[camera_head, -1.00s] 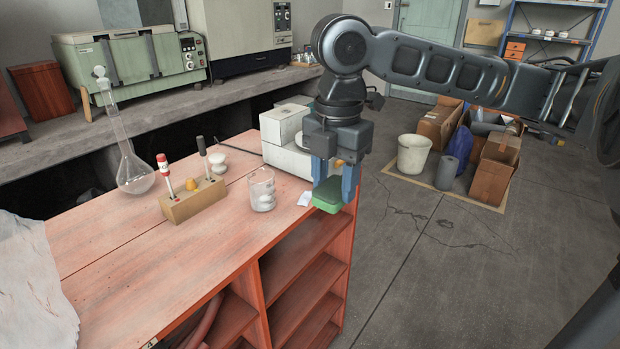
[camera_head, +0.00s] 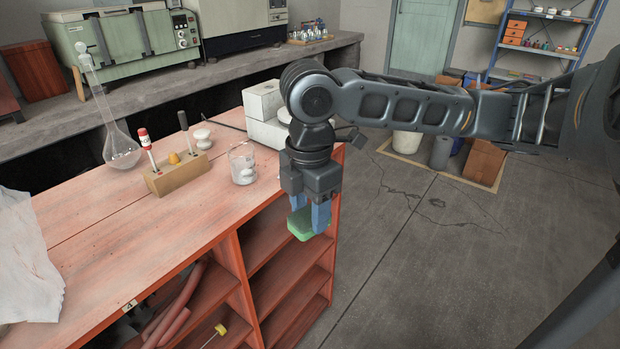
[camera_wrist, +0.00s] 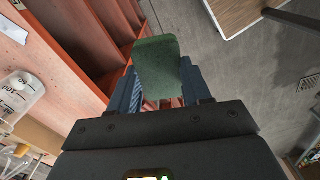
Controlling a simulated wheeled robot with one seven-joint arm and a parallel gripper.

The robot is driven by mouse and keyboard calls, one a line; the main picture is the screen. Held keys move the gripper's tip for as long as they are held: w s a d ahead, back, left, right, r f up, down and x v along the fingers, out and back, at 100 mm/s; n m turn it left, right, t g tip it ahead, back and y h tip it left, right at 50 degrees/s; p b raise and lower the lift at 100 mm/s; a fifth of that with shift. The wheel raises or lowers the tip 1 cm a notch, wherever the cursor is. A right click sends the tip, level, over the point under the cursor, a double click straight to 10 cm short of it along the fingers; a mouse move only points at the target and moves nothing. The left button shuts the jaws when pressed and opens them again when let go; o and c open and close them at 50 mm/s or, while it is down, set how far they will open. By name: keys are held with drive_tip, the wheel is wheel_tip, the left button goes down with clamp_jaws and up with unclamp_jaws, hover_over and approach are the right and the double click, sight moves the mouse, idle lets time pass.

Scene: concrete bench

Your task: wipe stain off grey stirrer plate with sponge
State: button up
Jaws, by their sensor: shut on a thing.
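My gripper (camera_head: 310,217) is shut on a green sponge (camera_head: 299,225). It holds the sponge in the air just off the right edge of the red wooden bench, in front of the open shelves. In the wrist view the sponge (camera_wrist: 158,66) sits between the two blue fingers. The stirrer plate (camera_head: 268,131) appears to be the pale boxy unit at the bench's far right corner, partly hidden behind my arm. Its top and any stain cannot be made out.
A glass beaker (camera_head: 243,163) stands on the bench left of my gripper. A crumpled white sheet (camera_head: 25,260) lies at the left. Open floor lies right of the bench.

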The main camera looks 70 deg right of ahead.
drive_tip(key=w+a+f+m, duration=0.4)
drive_tip(key=a+f, duration=0.3)
drive_tip(key=f, duration=0.6)
drive_tip(key=w+a+f+m, duration=0.4)
drive_tip(key=a+f, duration=0.3)
drive_tip(key=f, duration=0.6)
drive_tip(key=w+a+f+m, duration=0.4)
drive_tip(key=w+a+f, duration=0.1)
drive_tip(key=f, duration=0.8)
drive_tip(key=shift+w+a+f, duration=0.25)
drive_tip(key=shift+w+a, duration=0.1)
drive_tip(key=shift+a, duration=0.55)
